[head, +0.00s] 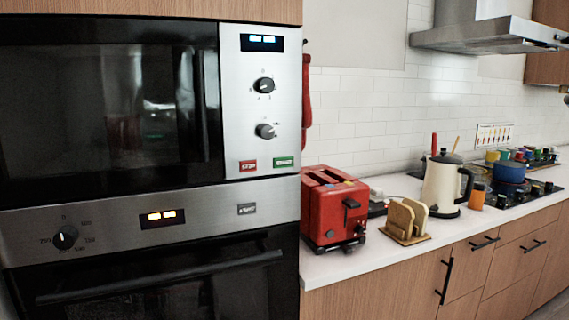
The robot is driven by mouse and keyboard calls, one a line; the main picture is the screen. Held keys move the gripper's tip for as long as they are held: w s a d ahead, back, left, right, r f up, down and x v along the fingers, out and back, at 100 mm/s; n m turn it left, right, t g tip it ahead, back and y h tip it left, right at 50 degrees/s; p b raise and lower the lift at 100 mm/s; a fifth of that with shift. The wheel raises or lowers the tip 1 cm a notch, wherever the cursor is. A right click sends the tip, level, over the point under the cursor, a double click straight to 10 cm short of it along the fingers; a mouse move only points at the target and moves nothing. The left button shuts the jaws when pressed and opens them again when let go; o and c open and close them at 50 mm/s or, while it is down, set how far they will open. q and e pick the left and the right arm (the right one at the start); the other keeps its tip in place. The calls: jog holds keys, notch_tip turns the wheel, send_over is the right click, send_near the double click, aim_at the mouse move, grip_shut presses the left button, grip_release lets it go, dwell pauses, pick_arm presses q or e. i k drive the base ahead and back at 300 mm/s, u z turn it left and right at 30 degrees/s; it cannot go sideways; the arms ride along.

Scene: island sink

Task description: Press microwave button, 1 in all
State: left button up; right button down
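The microwave (105,110) is built in at the upper left, with a dark glass door that appears shut and a dark vertical handle at its right. Its silver control panel (285,60) has a lit display (262,43) on top and two black dials below it. Under the dials are a red button (248,166) on the left and a green button (284,162) on the right. Neither of my grippers is in the picture. Nothing covers the panel or its buttons.
An oven (160,275) with its own lit display is below the microwave. Right of it, the white counter (340,266) holds a red toaster (330,208), a wooden holder (405,221), a cream kettle (443,185) and a stove with a blue pot (510,172). A range hood (490,36) hangs above.

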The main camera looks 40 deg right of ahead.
aim_at(283, 162)
jog(key=k, duration=0.5)
jog(key=z, duration=1.85)
jog(key=i, duration=1.05)
jog(key=u, duration=1.95)
